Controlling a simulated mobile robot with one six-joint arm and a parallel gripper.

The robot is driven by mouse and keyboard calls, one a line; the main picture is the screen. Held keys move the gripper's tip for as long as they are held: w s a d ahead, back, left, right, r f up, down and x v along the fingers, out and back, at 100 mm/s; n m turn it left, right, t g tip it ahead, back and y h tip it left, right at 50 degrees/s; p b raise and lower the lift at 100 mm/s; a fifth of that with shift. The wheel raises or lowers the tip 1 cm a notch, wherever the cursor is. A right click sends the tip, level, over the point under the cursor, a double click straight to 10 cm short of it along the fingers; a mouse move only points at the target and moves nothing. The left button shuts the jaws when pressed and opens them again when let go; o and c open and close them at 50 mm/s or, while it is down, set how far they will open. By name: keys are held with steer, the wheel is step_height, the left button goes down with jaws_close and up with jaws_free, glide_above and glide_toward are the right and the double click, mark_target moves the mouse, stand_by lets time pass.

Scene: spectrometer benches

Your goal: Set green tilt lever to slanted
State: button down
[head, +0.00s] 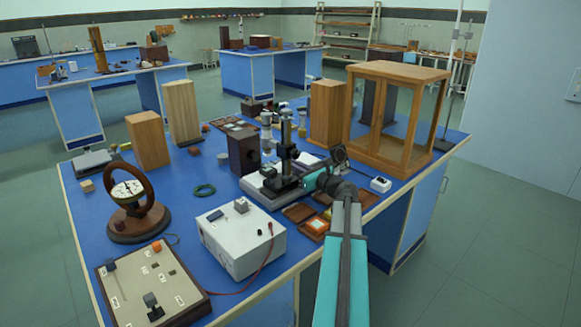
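I cannot make out a green tilt lever in the head view. A black upright instrument (286,150) stands on a grey base on the blue bench, and my teal arm reaches to it from the front right. My gripper (283,183) seems to be the dark end of the arm, low beside the instrument's column. Its fingers blend with the dark parts, so I cannot tell whether it is open or touches anything. A switch board (150,285) at the front left carries an orange knob (157,246) and a black lever (152,299); neither is green.
A white power box (240,243) with a red lead stands left of my arm. A glazed wooden case (401,70) and wooden blocks stand behind. Small trays lie near my arm.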

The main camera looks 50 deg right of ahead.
steer(key=shift+r+p, duration=0.3)
steer(key=shift+p, duration=0.5)
steer(key=g+p, duration=0.1)
steer(key=p, duration=0.3)
steer(key=r+g+p, duration=0.1)
steer(key=p, duration=0.4)
steer(key=shift+w+r+g, duration=0.1)
steer(key=shift+w+g, duration=0.05)
steer(key=shift+g, duration=0.25)
steer(key=c, duration=2.2)
jaws_free()
steer(key=shift+o, duration=0.2)
steer(key=b+v, duration=0.1)
steer(key=v, duration=1.2)
steer(key=shift+s, duration=0.4)
steer(key=shift+o, duration=0.4)
steer(key=shift+r, duration=0.1)
